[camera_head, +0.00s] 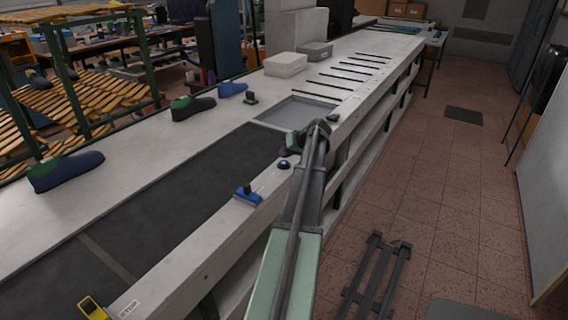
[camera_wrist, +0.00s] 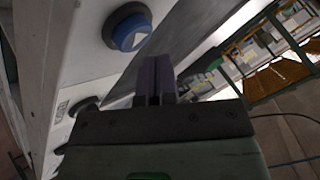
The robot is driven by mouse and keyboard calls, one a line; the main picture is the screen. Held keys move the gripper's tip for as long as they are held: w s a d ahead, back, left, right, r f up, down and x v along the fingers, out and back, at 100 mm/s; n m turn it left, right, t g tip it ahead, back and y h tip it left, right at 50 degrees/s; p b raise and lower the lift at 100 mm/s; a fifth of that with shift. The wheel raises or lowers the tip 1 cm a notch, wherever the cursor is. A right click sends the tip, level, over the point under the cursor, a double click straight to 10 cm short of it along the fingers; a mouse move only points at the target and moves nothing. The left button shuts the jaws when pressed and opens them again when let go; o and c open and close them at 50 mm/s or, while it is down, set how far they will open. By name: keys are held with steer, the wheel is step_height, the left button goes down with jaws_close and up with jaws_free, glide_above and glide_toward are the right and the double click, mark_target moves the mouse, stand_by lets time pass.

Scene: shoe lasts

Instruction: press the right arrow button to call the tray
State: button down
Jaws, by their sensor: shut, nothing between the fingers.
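A round blue button (camera_wrist: 133,28) with a white arrow mark and a dark collar is on the pale panel in the wrist view. The view is tilted, so I cannot tell the arrow's direction on the bench. A small blue button (camera_head: 284,165) shows on the bench edge in the head view, and a blue box-like control (camera_head: 248,195) sits nearer. My gripper (camera_wrist: 155,78) has its dark fingers together and empty, apart from the blue button and beside it in the picture. In the head view my gripper (camera_head: 293,144) is above the bench edge, fingers unclear. A shallow grey tray (camera_head: 297,112) lies beyond the belt.
A dark belt (camera_head: 165,190) runs along the white bench. Shoe lasts (camera_head: 66,171) stand on its far side, with grey bins (camera_head: 286,64) farther back. A yellow control (camera_head: 93,308) is at the near end. Dark knobs (camera_wrist: 82,106) show by the panel edge. The right-hand floor has free room.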

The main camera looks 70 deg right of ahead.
stand_by(0.4)
steer(key=shift+f+b, duration=0.4)
steer(key=shift+f, duration=0.05)
